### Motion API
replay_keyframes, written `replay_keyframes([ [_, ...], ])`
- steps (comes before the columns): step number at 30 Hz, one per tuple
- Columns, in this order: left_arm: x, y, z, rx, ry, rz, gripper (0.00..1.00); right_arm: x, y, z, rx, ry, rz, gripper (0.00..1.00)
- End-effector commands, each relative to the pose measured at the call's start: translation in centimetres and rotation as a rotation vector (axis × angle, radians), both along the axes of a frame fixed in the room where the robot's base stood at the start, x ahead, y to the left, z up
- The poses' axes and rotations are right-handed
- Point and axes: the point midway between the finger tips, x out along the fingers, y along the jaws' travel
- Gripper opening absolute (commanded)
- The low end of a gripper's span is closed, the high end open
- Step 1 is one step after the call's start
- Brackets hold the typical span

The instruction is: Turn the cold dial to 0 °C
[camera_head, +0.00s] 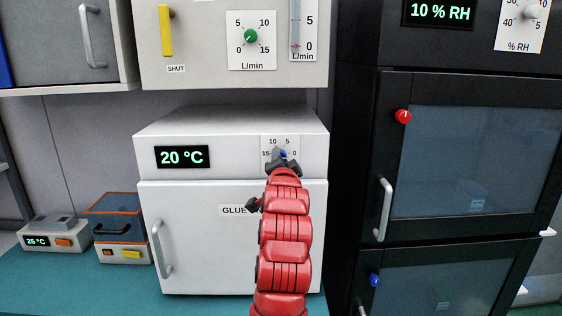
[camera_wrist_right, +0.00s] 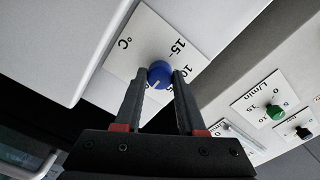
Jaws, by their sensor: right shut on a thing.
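The cold dial is a blue knob (camera_wrist_right: 160,74) on a white scale plate (camera_head: 270,142) with 0, 5, 10, 15 marks. The plate is on the upper right front of a white cabinet (camera_head: 230,247). The cabinet's display (camera_head: 182,157) reads 20 °C. My right gripper (camera_head: 284,158) is at the dial, and its fingers (camera_wrist_right: 155,85) are shut on the knob's two sides. A pale pointer mark shows on the knob in the right wrist view. Its exact reading is hard to tell, as the fingers cover part of the scale. My left gripper is not in view.
Above is a panel with a green L/min knob (camera_head: 250,36) and a yellow handle (camera_head: 166,31). A black cabinet (camera_head: 470,160) with a red knob (camera_head: 403,116) and blue knob (camera_head: 375,280) stands right. Small devices (camera_head: 118,228) sit on the teal bench at left.

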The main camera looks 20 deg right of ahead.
Motion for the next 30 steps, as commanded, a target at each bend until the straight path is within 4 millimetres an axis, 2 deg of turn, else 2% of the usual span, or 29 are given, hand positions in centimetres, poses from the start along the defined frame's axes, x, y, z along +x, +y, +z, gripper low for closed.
replay_keyframes([
  [7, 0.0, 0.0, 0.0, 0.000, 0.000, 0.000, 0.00, 0.0, 0.0, 0.0, 0.001, 0.001, 0.000, 0.00],
  [8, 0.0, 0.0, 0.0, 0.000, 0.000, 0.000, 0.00, 0.0, 0.0, 0.0, 0.000, 0.001, 0.000, 0.43],
  [12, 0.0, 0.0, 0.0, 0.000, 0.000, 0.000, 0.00, 0.0, 0.0, 0.0, 0.000, 0.000, 0.000, 0.68],
  [23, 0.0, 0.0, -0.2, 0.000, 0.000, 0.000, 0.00, -0.2, 0.1, 0.0, 0.000, -0.001, 0.001, 0.69],
  [26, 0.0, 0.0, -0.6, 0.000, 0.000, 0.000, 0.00, -1.0, 0.4, -0.1, -0.001, -0.003, 0.001, 0.69],
  [30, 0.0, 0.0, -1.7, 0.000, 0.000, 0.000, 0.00, -3.3, 1.1, -0.3, 0.002, -0.004, 0.002, 0.69],
])
